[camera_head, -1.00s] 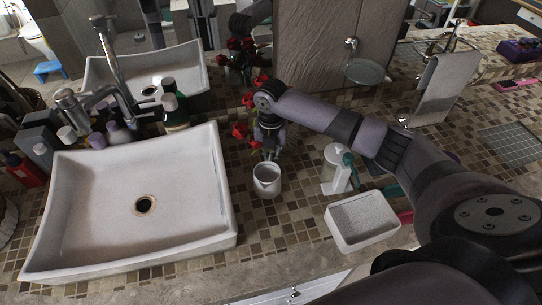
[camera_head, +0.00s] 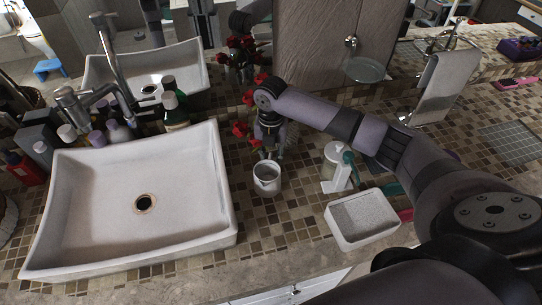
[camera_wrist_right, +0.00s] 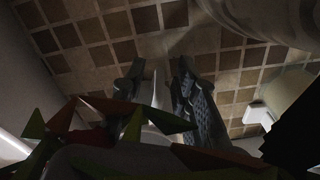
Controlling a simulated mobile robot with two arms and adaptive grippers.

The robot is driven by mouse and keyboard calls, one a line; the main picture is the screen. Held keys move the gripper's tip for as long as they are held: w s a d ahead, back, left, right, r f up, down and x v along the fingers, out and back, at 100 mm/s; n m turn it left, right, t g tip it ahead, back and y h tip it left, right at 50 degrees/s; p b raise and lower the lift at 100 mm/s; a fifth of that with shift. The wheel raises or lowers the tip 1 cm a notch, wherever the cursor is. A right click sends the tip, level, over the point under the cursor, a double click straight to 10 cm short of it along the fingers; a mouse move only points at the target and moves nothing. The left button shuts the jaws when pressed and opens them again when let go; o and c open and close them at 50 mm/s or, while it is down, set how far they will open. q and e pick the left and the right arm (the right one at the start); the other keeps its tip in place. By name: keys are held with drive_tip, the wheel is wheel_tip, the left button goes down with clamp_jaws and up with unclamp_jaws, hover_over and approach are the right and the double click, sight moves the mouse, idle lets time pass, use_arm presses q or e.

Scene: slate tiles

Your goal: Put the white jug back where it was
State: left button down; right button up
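The white jug (camera_head: 267,184) stands upright on the mosaic tile counter in the head view, just right of the large sink. Its round opening faces up. My right gripper (camera_head: 267,153) points down at the jug's back rim. My left gripper is not in view.
The white sink (camera_head: 95,235) lies left of the jug. A pump bottle (camera_head: 333,168) and a shallow white tray (camera_head: 363,218) stand to the right. Several bottles (camera_head: 115,131) crowd behind the sink.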

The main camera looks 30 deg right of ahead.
wheel_tip(320, 180, up, 12)
drive_tip(key=b, duration=0.2)
drive_tip(key=shift+w+b, duration=0.2)
drive_tip(key=shift+b, duration=0.2)
